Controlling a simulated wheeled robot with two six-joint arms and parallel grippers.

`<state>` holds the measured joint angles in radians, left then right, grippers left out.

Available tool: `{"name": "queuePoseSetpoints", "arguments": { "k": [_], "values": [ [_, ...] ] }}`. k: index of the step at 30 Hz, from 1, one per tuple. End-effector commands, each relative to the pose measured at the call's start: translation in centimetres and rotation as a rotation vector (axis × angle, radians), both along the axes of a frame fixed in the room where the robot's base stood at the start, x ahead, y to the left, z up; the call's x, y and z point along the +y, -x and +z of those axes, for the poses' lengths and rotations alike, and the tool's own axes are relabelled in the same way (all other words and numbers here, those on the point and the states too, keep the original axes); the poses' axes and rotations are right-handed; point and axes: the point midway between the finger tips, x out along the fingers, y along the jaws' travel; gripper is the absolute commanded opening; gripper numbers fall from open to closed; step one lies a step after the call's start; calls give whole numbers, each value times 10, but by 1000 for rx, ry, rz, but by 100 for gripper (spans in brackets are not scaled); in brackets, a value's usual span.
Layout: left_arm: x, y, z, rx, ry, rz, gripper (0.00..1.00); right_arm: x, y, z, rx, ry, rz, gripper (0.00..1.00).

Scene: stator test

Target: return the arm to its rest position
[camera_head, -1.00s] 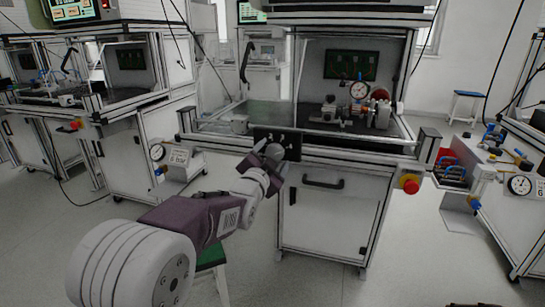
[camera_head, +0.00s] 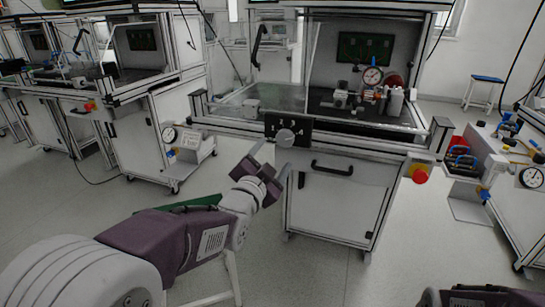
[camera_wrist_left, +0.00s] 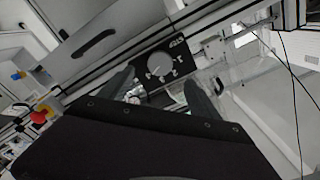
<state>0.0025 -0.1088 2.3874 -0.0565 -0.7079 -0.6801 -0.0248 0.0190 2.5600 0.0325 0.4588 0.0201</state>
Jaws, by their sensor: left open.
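My left arm comes in from the lower left of the head view. Its gripper (camera_head: 272,160) is open, with nothing between the fingers, just in front of and below the round grey knob (camera_head: 285,138) on the black switch panel (camera_head: 302,128) of the middle test station. The left wrist view shows both dark fingers (camera_wrist_left: 160,90) apart, with the knob (camera_wrist_left: 160,64) and the marked panel beyond them, clear of the fingers. A dark arm part, likely my right arm, shows at the lower right edge of the head view; its gripper is out of sight.
The middle station's cabinet (camera_head: 330,205) stands close ahead, with a red emergency button (camera_head: 419,174) at its right corner. A green-topped stool (camera_head: 190,204) is partly hidden behind my left arm. Another station stands left, and a pneumatic bench (camera_head: 500,165) right.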

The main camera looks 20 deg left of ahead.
Motion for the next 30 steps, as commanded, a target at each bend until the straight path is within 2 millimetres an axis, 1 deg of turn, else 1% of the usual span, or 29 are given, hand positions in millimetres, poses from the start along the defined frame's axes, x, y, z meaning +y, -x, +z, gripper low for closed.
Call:
{"name": "queuePoseSetpoints", "arguments": {
  "k": [2, 4, 5, 6, 8, 9, 11, 12, 14, 15, 17, 18, 20, 21, 22, 23, 24, 29, 30],
  "values": [
    [-2, -2, -4, 12, 0, -5, 72, 0, 0, 2, 0, 0, 0, 36],
    [-4, -2, -27, 75, 2, -7, 72, 0, 0, 4, 0, 0, 0, 36],
    [-4, 0, -44, 130, 11, -5, 72, 0, 0, 4, 0, 0, 0, 36],
    [-4, 4, -72, 225, 35, 2, 72, 0, 0, 5, 0, 0, 0, 36],
    [-3, 20, -121, 403, 99, 25, 72, 0, 0, 6, 0, 0, 0, 36],
    [-2, 34, -152, 525, 149, 51, 72, 0, 0, 6, 0, 0, 0, 36],
    [-1, 59, -191, 691, 221, 96, 72, 0, 0, 7, 0, 0, 0, 36],
    [-1, 77, -212, 789, 265, 129, 72, 0, 0, 7, 0, 0, 0, 36],
    [-1, 104, -238, 925, 326, 186, 72, 0, 0, 7, 0, 0, 0, 36],
    [-1, 123, -253, 1007, 363, 227, 72, 0, 0, 7, 0, 0, 0, 36],
    [0, 151, -270, 1124, 418, 294, 72, 0, 0, 7, 0, 0, 0, 36],
    [-1, 170, -279, 1197, 454, 343, 72, 0, 0, 7, 0, 0, 0, 36],
    [-1, 199, -289, 1304, 506, 424, 72, 0, 0, 7, 0, 0, 0, 36],
    [-1, 219, -293, 1371, 544, 488, 72, 0, 0, 7, 0, 0, 0, 36],
    [-1, 233, -295, 1420, 579, 550, 72, 0, 0, 7, 0, 0, 0, 36],
    [-1, 234, -278, 1420, 603, 574, 72, 0, 0, 23, 1, 0, 0, 36],
    [-1, 233, -256, 1414, 598, 567, 72, 0, 1, 45, 2, 0, 0, 36],
    [-1, 232, -202, 1414, 596, 564, 72, 0, 0, 99, -1, 0, 0, 36],
    [-1, 232, -186, 1413, 596, 563, 72, 0, 0, 115, -1, 0, 0, 36]
  ]
}}
